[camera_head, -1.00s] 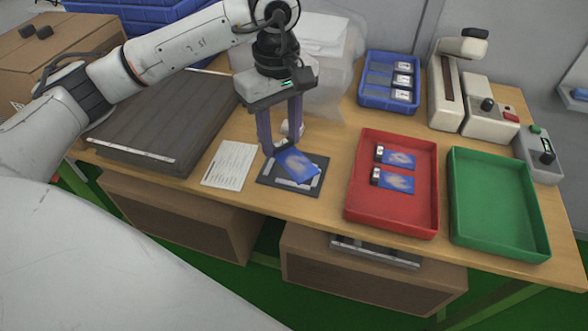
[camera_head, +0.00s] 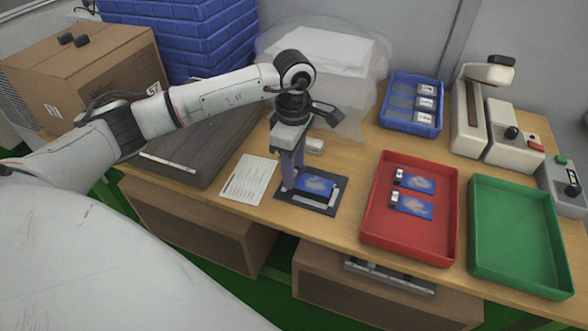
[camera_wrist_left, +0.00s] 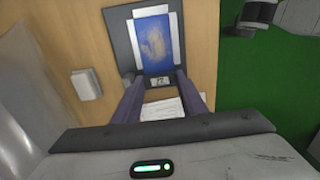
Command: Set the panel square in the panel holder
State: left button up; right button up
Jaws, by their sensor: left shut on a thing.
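The panel (camera_head: 315,186) is a small blue rectangle with a pale pattern and a dark connector at one end. It lies over the panel holder (camera_head: 327,208), a dark plate with light rails on the table. My left gripper (camera_head: 292,187) is shut on the connector end of the panel. In the left wrist view the panel (camera_wrist_left: 152,42) looks square between the light rails of the holder (camera_wrist_left: 120,46), and the fingertips (camera_wrist_left: 155,78) are at its near end. Whether it rests fully on the plate I cannot tell. My right gripper is not in view.
A red tray (camera_head: 370,238) with two similar panels and an empty green tray (camera_head: 520,225) stand to the right. A paper sheet (camera_head: 248,180) lies left of the holder. A small white block (camera_head: 314,146) stands behind it.

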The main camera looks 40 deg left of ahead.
pick_arm(q)
jog(key=shift+f, duration=0.45)
jog(key=shift+f+b, duration=0.55)
jog(key=shift+f, duration=0.05)
jog(key=o, duration=0.7)
jog(key=shift+o, duration=0.2)
jog(key=shift+r, duration=0.1)
